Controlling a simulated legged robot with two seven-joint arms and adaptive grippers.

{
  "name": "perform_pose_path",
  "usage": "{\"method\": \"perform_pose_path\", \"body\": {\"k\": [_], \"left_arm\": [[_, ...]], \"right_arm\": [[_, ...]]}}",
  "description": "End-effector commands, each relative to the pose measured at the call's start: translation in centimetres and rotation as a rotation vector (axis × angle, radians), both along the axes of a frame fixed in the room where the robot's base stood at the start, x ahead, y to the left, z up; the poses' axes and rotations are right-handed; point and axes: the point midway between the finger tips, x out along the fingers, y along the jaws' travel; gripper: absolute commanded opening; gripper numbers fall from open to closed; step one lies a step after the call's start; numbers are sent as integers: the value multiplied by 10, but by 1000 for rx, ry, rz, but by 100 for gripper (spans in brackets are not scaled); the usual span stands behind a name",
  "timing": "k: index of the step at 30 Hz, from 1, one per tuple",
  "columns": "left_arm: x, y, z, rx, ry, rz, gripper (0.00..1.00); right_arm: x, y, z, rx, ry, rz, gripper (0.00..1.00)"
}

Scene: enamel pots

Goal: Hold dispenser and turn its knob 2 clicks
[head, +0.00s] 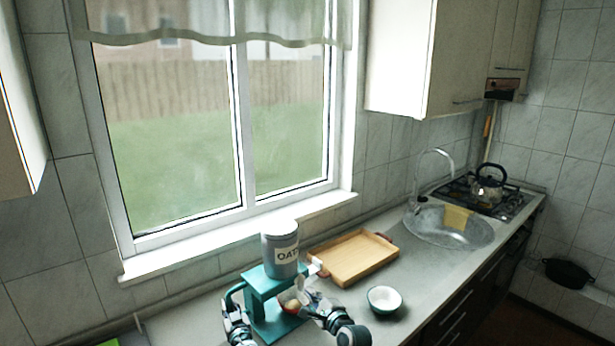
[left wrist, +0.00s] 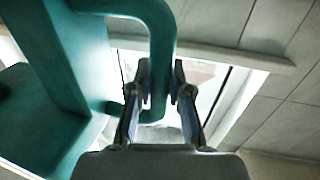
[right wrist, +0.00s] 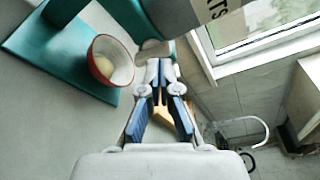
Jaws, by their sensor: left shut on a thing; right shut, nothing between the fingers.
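The dispenser (head: 262,287) is a teal stand with a grey canister (head: 284,259) labelled with oats lettering and a white lid. My left gripper (head: 236,312) is shut on its teal side handle; in the left wrist view the fingers (left wrist: 160,82) straddle the handle (left wrist: 162,40). My right gripper (head: 304,292) is at the stand's right side. In the right wrist view its fingers (right wrist: 160,72) are shut and empty, just short of a pale rounded part (right wrist: 154,48), apparently the knob; I cannot tell whether they touch. A red bowl (right wrist: 110,62) with pale contents stands on the base.
A wooden tray (head: 355,258) lies on the counter right of the dispenser. A green-and-white bowl (head: 384,299) is near the front edge. Beyond are a sink (head: 450,228) with a yellow cloth and a kettle (head: 488,184) on the hob. The window is behind the dispenser.

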Motion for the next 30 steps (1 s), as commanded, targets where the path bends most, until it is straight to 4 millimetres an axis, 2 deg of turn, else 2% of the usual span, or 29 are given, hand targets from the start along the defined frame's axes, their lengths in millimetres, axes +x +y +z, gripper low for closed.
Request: {"method": "perform_pose_path", "body": {"k": [4,13,25,30], "left_arm": [[0,0,2,0,-3,-1,0],[0,0,2,0,-3,-1,0],[0,-1,2,0,-3,-1,0],[0,-1,2,0,-3,-1,0]], "right_arm": [[-5,-2,-6,-12,-9,-11,0],[-16,10,-28,-2,2,3,0],[21,43,-27,3,4,3,0],[31,51,-28,1,4,3,0]]}}
